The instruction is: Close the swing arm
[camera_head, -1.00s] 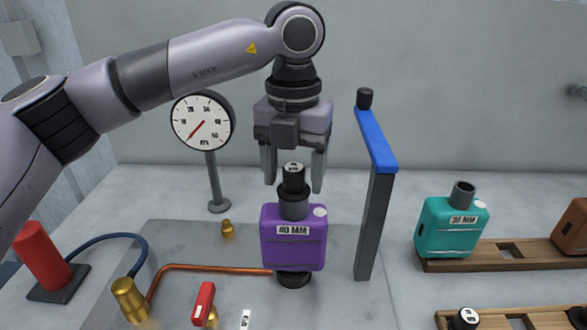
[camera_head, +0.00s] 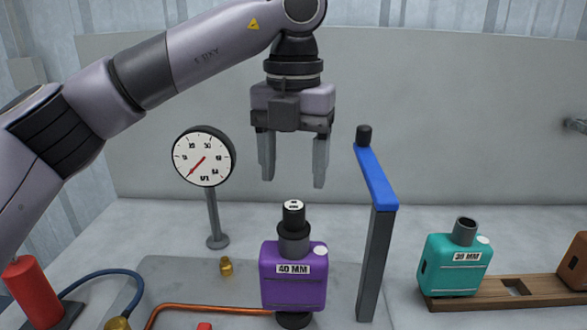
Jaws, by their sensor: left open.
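The blue swing arm (camera_head: 376,178) sits on top of a dark grey post (camera_head: 374,265), right of the purple muffler. A dark round knob (camera_head: 364,135) stands on its far end. The arm points away toward the back wall, not over the muffler. The purple muffler (camera_head: 293,287), labelled 40 MM, stands upright with a dark plug (camera_head: 293,215) on its top. My left gripper (camera_head: 292,170) is open and empty above the plug, fingers pointing down, clear of it and left of the swing arm. My right gripper is not in view.
A pressure gauge (camera_head: 204,157) on a stand is left of the muffler. A teal muffler (camera_head: 453,265) sits on a wooden rack (camera_head: 525,287) at right, with a brown one (camera_head: 574,262) at the edge.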

